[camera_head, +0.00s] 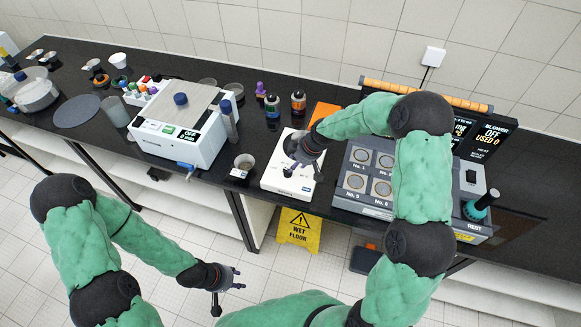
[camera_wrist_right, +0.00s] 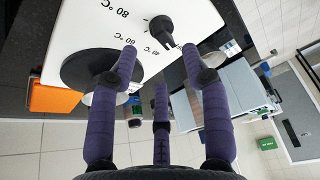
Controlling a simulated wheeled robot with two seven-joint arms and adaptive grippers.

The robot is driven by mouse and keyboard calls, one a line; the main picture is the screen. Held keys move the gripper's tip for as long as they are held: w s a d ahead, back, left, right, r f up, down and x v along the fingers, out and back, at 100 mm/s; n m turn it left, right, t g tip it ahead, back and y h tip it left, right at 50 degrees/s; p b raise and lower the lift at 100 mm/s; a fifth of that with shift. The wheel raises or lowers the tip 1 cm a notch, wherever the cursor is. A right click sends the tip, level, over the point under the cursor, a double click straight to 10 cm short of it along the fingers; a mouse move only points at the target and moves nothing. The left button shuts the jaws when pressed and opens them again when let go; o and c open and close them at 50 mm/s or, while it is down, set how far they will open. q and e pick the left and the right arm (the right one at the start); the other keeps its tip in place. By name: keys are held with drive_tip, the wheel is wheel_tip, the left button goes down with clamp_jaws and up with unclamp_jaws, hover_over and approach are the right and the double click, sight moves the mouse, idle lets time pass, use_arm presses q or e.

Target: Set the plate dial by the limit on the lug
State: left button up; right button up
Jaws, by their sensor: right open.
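The white hot plate (camera_head: 278,185) stands on the dark bench, with a round dark plate on top that is partly covered by my right gripper (camera_head: 303,150). The dark round plate (camera_wrist_right: 85,72) shows at left. My right gripper (camera_wrist_right: 160,52) is open, its purple fingers spread just short of the dial, with no clear contact. I cannot make out a lug or a limit. My left gripper (camera_head: 228,287) is open and empty, in front of the bench.
A blower unit with numbered wells (camera_head: 365,197) stands close right of the hot plate. A small cup (camera_head: 244,163) and a white box-shaped machine (camera_head: 180,128) stand left. Bottles (camera_head: 298,101) and an orange item (camera_head: 322,112) are behind. A wet-floor sign (camera_head: 299,230) stands below.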

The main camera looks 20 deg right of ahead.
drive_tip(key=x, duration=0.6)
drive_tip(key=shift+w+a+f, duration=0.1)
drive_tip(key=shift+w+f, duration=0.05)
drive_tip(key=shift+f, duration=0.05)
clamp_jaws()
